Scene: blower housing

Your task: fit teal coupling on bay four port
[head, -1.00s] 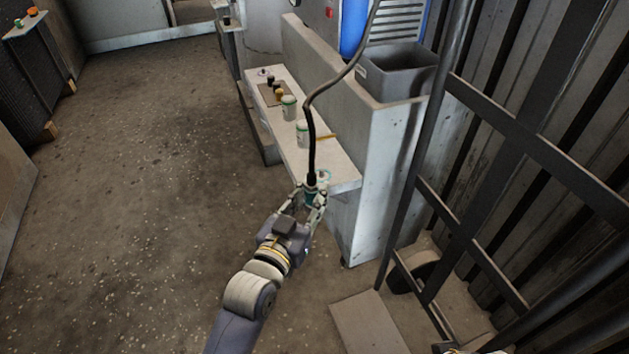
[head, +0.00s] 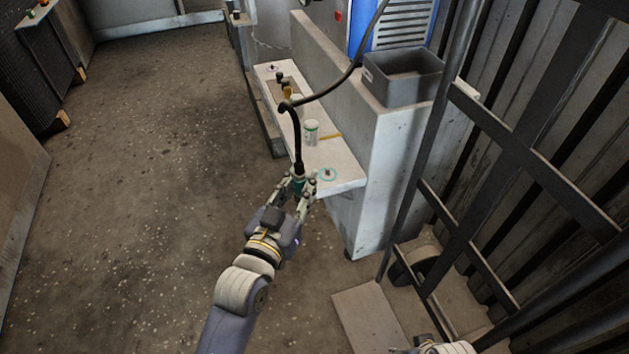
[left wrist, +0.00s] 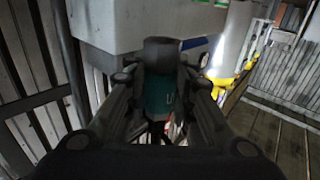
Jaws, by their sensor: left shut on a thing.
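My left gripper (head: 301,186) is shut on the teal coupling (head: 297,184), which hangs at the lower end of a black hose (head: 297,140). In the left wrist view the teal coupling (left wrist: 158,95) sits between the two dark fingers, with a dark round end towards the top. A port with a teal ring (head: 327,174) shows on the near end of the pale ledge (head: 345,183). The gripper and coupling are just left of this port, apart from it in the picture; their height above the ledge is unclear.
A white canister (head: 311,133) with a green lid stands on the ledge behind the port, beside an orange stick (head: 330,136). Small dark and yellow pieces stand farther back. A grey bin (head: 403,75) tops the low wall. Metal bars (head: 465,170) rise at right. The floor at left is clear.

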